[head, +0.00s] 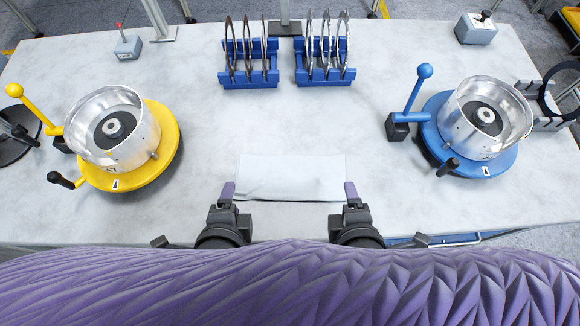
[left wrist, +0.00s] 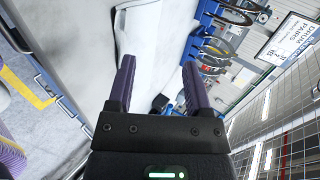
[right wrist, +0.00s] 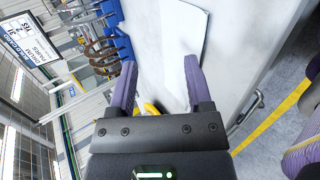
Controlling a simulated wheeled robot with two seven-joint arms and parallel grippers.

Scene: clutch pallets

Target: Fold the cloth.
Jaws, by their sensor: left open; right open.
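A white cloth (head: 291,177) lies flat as a wide rectangle on the table, near its front edge in the middle. My left gripper (head: 228,191) is at the cloth's left front corner, and my right gripper (head: 350,191) is at its right front corner. Both have purple fingers. In the left wrist view the left gripper (left wrist: 157,85) is open, with the cloth (left wrist: 150,40) beyond its fingertips. In the right wrist view the right gripper (right wrist: 160,85) is open, with the cloth (right wrist: 170,35) beyond its fingertips. I cannot tell whether either touches the cloth.
A yellow fixture (head: 160,165) with a metal drum stands at left, a blue fixture (head: 490,160) with a drum at right. Two blue racks (head: 249,75) (head: 324,74) with rings stand at the back. The marble-look table (head: 290,120) is clear between the cloth and the racks.

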